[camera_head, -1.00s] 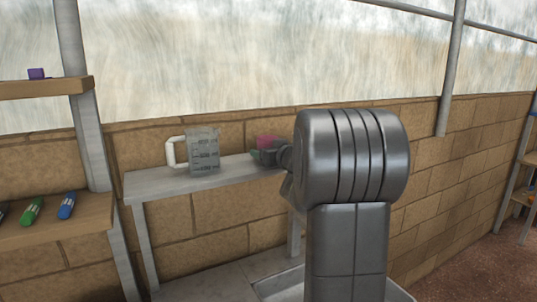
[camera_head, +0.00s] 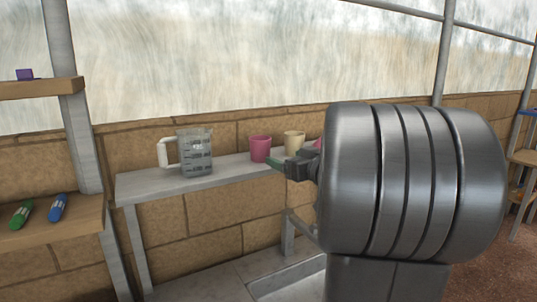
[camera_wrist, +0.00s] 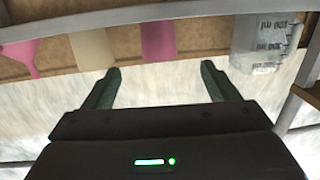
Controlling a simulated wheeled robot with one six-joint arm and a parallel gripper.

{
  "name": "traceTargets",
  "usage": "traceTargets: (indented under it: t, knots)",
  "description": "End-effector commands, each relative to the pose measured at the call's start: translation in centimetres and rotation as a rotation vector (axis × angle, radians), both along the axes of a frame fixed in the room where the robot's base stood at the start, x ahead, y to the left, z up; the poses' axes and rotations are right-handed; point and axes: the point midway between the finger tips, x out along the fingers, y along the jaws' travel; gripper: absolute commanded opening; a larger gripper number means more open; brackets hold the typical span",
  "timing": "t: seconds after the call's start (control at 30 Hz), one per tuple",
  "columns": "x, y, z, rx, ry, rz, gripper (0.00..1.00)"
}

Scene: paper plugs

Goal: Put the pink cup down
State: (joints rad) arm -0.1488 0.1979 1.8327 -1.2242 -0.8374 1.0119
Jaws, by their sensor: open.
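The pink cup (camera_head: 260,149) stands upright on the grey shelf table (camera_head: 150,186), between the measuring jug and a cream cup. In the wrist view, which looks upside down, the pink cup (camera_wrist: 158,40) shows beyond and between my fingertips, apart from them. My gripper (camera_head: 281,164), with green fingers, is in front of the table beside the cups; it also shows in the wrist view (camera_wrist: 160,68). It is open and empty. My arm hides the right end of the table.
A clear measuring jug (camera_head: 195,152) with a white handle stands left of the pink cup. The cream cup (camera_head: 293,142) stands on its right. A pink funnel-like thing (camera_wrist: 20,52) is beyond it. Wooden shelves (camera_head: 60,226) hold green and blue markers at left.

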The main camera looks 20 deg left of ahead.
Motion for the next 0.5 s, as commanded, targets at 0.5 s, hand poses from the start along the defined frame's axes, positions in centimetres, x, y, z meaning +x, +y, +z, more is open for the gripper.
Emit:
traceTargets:
  t: [0.5]
  knots:
    - [3.5, 4.2, 0.7, 0.055, -0.044, 0.058, 0.81]
